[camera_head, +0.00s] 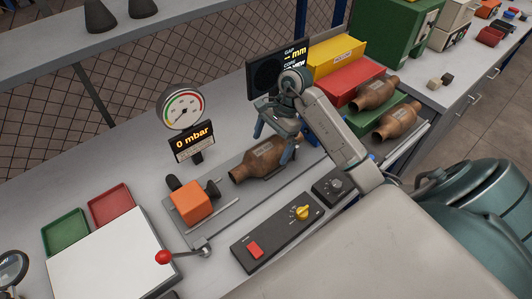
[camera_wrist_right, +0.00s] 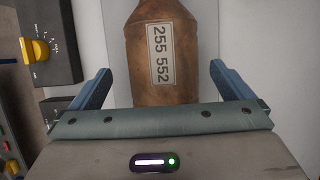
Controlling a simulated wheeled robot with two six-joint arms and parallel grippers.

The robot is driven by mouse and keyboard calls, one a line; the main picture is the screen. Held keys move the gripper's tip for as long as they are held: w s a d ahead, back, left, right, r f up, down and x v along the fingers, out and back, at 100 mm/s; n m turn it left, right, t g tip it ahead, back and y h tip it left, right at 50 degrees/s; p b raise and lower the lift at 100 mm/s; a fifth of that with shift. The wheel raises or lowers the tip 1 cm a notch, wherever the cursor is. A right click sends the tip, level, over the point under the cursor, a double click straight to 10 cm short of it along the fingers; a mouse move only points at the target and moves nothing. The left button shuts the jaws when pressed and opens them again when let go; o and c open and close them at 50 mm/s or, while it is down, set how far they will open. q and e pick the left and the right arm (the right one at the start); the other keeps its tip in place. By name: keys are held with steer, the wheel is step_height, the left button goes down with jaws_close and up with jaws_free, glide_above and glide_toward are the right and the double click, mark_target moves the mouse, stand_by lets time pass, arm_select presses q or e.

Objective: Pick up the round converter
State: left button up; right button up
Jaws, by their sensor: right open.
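A brown, rusty converter (camera_head: 250,168) with a pale label lies on the grey fixture plate in the middle of the bench. My right gripper (camera_head: 272,142) is open above it, with one blue finger to each side. In the right wrist view this converter (camera_wrist_right: 172,85) shows the label "255 552" and lies between the open fingers, with a gap on both sides. Two more brown converters, one farther back (camera_head: 375,93) and one nearer (camera_head: 397,122), lie to the right, by the red and green bins. My left gripper is not in view.
An orange block (camera_head: 190,203) with dark clamp parts stands left of the converter. A lever with a red knob (camera_head: 163,257) and a control box with a yellow dial (camera_head: 277,232) lie in front. A gauge (camera_head: 181,106) and a dark display (camera_head: 262,75) stand behind.

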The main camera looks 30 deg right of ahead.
mark_target(265, 155)
steer(key=b+x, duration=0.3)
steer(key=x, duration=0.2)
steer(key=shift+w+f, duration=0.1)
steer(key=shift+w, duration=0.05)
steer(key=shift+c, duration=0.4)
steer(key=c, duration=1.8)
